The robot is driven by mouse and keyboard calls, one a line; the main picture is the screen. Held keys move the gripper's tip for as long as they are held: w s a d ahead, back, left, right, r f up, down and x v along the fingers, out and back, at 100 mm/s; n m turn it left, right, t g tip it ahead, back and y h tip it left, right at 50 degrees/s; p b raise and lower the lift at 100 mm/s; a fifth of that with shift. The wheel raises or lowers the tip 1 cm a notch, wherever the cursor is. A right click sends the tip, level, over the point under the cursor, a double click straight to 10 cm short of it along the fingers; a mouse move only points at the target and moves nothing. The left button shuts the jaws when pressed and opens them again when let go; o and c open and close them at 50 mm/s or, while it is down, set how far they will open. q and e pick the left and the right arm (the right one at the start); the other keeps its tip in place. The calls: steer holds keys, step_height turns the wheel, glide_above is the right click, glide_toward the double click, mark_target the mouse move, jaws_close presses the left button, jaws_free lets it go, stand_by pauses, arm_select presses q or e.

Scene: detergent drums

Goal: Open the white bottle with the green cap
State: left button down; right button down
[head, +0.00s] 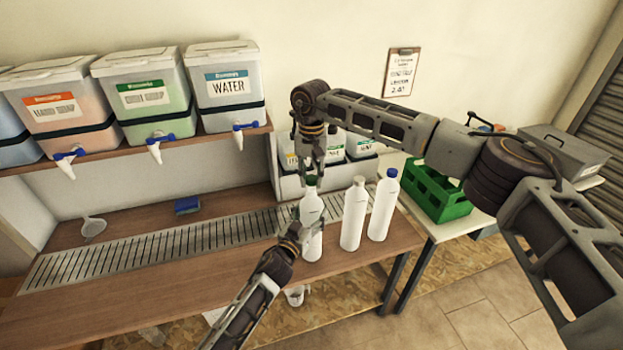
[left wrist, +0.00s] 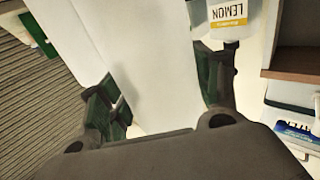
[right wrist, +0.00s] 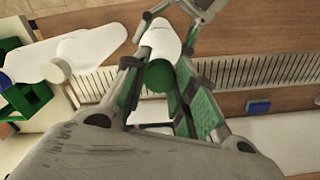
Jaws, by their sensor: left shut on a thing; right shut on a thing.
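The white bottle (head: 311,212) with the green cap (head: 311,181) stands upright at the front of the wooden counter. My left gripper (head: 297,236) is shut on the bottle's body from the front left. In the left wrist view the white bottle (left wrist: 165,55) fills the space between the fingers. My right gripper (head: 312,163) points down from above and is shut on the green cap. In the right wrist view the green cap (right wrist: 158,76) sits between the fingers, with the white bottle (right wrist: 160,40) beyond it. The fingers partly hide the cap in the head view.
Two more white bottles stand just right, one with a white top (head: 354,215) and one blue-capped (head: 382,207). Small labelled containers (head: 361,145) are behind. A green crate (head: 436,192) is at right. A drain grate (head: 150,250) and a blue sponge (head: 187,205) lie left.

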steer(key=shift+r, duration=1.45)
arm_select(q)
steer(key=shift+c, duration=1.3)
jaws_free()
steer(key=shift+s, duration=0.15)
steer(key=v, duration=1.1)
steer(key=shift+s+a, duration=0.25)
steer(key=shift+s, duration=0.05)
